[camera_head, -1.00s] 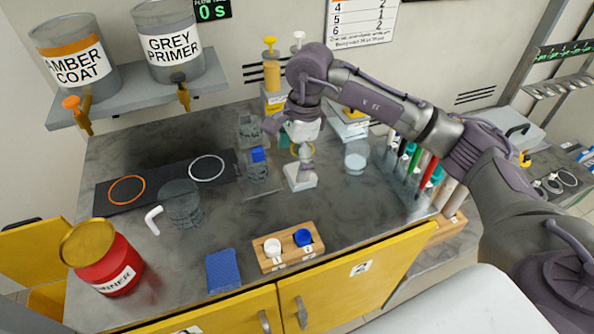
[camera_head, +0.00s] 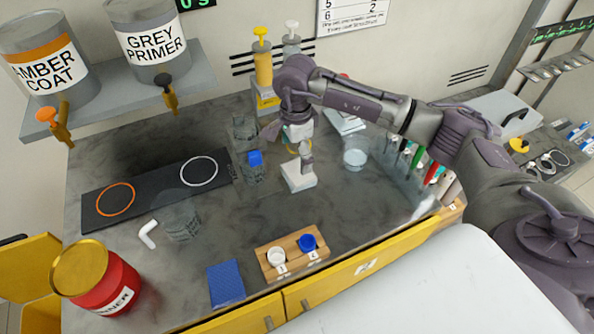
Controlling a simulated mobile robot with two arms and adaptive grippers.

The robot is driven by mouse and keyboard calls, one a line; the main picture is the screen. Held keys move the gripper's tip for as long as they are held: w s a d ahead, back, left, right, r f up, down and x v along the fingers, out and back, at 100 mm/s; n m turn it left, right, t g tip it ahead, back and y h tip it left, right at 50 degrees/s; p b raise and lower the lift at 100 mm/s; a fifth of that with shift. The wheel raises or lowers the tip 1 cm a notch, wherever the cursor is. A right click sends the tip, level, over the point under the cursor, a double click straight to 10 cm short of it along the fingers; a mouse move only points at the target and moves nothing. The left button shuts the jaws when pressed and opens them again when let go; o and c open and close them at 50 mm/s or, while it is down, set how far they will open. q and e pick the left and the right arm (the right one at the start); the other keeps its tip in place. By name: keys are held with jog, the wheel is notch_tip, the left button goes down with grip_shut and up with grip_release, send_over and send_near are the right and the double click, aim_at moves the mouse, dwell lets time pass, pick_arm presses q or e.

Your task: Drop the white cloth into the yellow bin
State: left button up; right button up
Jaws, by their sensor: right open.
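A small white piece (camera_head: 298,178), which looks like the folded white cloth, lies on the dark grey worktop near its middle. My right gripper (camera_head: 290,146) is open just above and behind it, pointing down. A grey finger reaches close to the cloth's top; I cannot tell whether it touches. A yellow open box-like thing (camera_head: 28,266), perhaps the yellow bin, stands low at the left edge beside the worktop and is partly cut off. The red can partly hides it. My left gripper is not in view.
A red can with a gold lid (camera_head: 105,285), a blue pad (camera_head: 226,284) and a wooden block with two caps (camera_head: 292,252) stand along the front. Clear beakers (camera_head: 182,222) and a dark mat (camera_head: 150,190) lie left. Paint tanks (camera_head: 152,42) overhang behind.

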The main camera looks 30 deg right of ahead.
aim_at(297, 171)
jog(key=f, duration=0.2)
jog(key=f+p, duration=0.1)
jog(key=f, duration=0.1)
jog(key=shift+s+d+f, duration=0.1)
jog(key=shift+s+f, duration=0.1)
jog(key=shift+f, duration=0.15)
jog(key=shift+w+f, duration=0.1)
jog(key=shift+f, duration=0.35)
jog(key=shift+c, duration=0.2)
jog(key=c, duration=0.7)
jog(key=shift+r, duration=0.15)
